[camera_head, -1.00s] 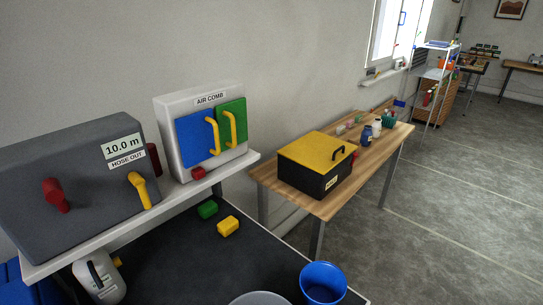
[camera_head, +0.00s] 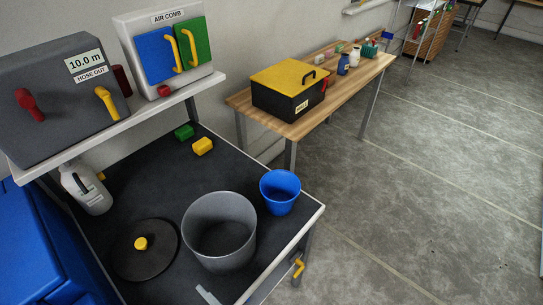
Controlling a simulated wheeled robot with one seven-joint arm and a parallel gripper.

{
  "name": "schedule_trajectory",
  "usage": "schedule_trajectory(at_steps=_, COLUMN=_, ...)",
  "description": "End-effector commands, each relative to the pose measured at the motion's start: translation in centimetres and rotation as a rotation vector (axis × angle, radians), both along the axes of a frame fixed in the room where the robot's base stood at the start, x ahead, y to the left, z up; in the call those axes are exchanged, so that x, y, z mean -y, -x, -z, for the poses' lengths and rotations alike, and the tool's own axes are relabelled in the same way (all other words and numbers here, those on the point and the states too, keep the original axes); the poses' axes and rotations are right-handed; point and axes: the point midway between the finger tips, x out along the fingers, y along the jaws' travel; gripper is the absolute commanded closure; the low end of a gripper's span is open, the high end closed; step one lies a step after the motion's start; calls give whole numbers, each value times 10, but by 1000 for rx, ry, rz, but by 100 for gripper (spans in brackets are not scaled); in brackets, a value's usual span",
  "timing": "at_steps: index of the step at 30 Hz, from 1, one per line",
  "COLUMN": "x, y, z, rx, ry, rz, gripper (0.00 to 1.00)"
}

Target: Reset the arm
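My gripper and arm do not show in the head view, so I cannot see how the fingers stand. A dark-topped bench (camera_head: 163,198) with a pale rim fills the lower left. On it stand a grey bucket (camera_head: 219,258), open at the top, and a smaller blue bucket (camera_head: 281,204) to its right. A round black lid (camera_head: 145,265) with a yellow knob lies flat left of the grey bucket. A yellow block (camera_head: 203,146) and a green block (camera_head: 184,132) lie towards the back of the bench.
A shelf above the bench holds the grey hose box (camera_head: 65,100) and the air comb unit (camera_head: 167,50). A white jug (camera_head: 87,188) stands below it. A blue cabinet (camera_head: 45,245) is at lower left. A wooden table (camera_head: 340,85) bears a yellow-lidded black box (camera_head: 288,90). The floor at right is clear.

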Motion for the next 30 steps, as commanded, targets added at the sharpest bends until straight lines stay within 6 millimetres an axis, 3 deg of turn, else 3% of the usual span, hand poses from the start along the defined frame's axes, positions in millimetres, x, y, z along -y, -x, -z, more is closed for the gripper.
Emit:
schedule_trajectory(at_steps=5, x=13, y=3, z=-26, rx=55, ry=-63, rz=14, gripper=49)
schedule_trajectory(at_steps=14, x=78, y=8, z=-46, rx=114, ry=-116, rz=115, gripper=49)
schedule_trajectory(at_steps=20, x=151, y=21, z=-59, rx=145, ry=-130, rz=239, gripper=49)
schedule_trajectory(at_steps=24, x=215, y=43, z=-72, rx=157, ry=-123, rz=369, gripper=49)
schedule_trajectory(at_steps=30, x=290, y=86, z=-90, rx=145, ry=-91, rz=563, gripper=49)
